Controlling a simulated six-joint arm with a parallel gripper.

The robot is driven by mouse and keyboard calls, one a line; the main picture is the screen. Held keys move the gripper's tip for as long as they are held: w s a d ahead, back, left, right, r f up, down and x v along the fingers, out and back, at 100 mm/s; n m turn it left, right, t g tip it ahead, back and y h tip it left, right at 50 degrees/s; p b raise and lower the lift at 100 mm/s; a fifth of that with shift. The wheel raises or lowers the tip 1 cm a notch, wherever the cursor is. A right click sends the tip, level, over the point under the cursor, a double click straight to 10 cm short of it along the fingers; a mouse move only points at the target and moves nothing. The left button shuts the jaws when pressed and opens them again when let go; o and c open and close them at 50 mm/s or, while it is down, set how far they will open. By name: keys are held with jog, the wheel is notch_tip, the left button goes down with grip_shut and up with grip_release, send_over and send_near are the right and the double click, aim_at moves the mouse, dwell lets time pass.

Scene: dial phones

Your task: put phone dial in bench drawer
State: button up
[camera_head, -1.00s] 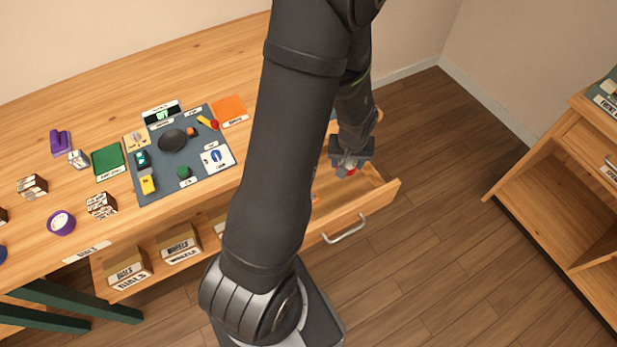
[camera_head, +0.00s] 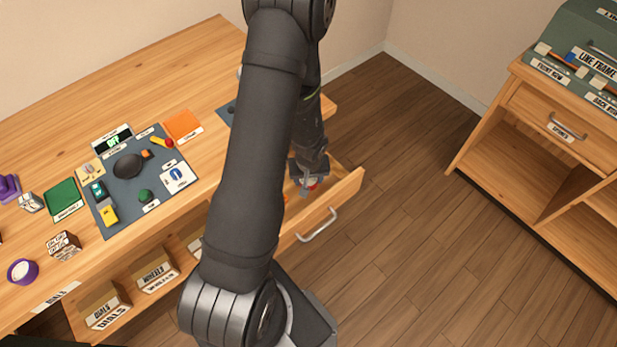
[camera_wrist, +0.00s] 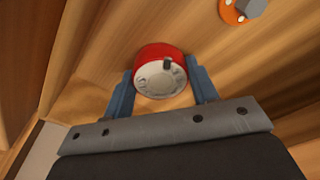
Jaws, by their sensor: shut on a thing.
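The phone dial (camera_wrist: 160,75) is a round red piece with a pale grey face. It sits between the two blue fingers of my gripper (camera_wrist: 162,88) in the wrist view, inside the drawer. In the head view my gripper (camera_head: 308,184) points down into the open bench drawer (camera_head: 343,192). Only a bit of red shows there, beside the fingers. I cannot tell whether the dial touches the drawer floor. My gripper is shut on the dial.
An orange disc with a grey knob (camera_wrist: 240,10) lies in the drawer. The drawer's metal handle (camera_head: 318,226) faces the room. A dark work mat (camera_head: 105,218) with small parts is on the bench at left. A wooden cabinet (camera_head: 520,95) stands at right, with open floor between.

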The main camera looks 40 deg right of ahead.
aim_at(309, 183)
jog(key=shift+f, duration=0.15)
jog(key=o, duration=1)
jog(key=shift+o, duration=0.2)
notch_tip(309, 183, up, 12)
jog(key=s, duration=0.1)
jog(key=shift+a, duration=0.4)
jog(key=shift+s, duration=0.1)
jog(key=f, duration=0.8)
jog(key=w+f, duration=0.1)
jog(key=f, duration=0.3)
jog(key=shift+w+d, duration=0.1)
jog(key=shift+d, duration=0.3)
jog(key=shift+r, duration=0.1)
